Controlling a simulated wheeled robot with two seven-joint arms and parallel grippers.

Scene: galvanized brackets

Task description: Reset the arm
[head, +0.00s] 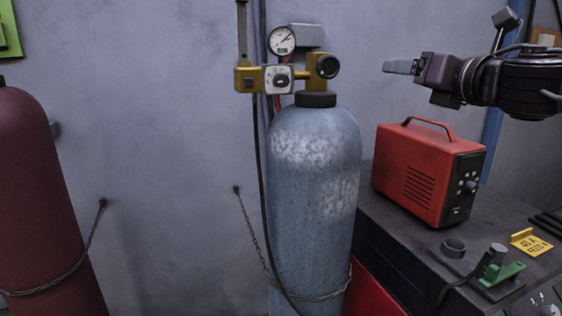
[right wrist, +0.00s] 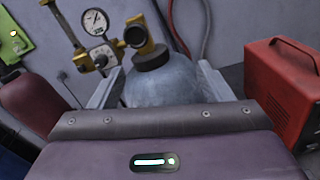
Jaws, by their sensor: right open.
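My right gripper (head: 402,67) is at the upper right in the head view, its arm coming in from the right edge. Its fingers point left, toward the gas cylinder's valve. In the right wrist view the two fingers (right wrist: 163,90) stand apart with nothing held between them. The blue-grey gas cylinder (head: 315,170) stands beyond them, with its brass regulator (head: 322,68) and pressure gauge (head: 282,41) on top. The gripper looks apart from the cylinder in the head view. My left gripper is not in view.
A red machine (head: 425,172) stands on the dark bench (head: 395,245) below my right arm. A dark red cylinder (head: 40,200) stands at left. A chain (head: 253,233) holds the blue-grey cylinder.

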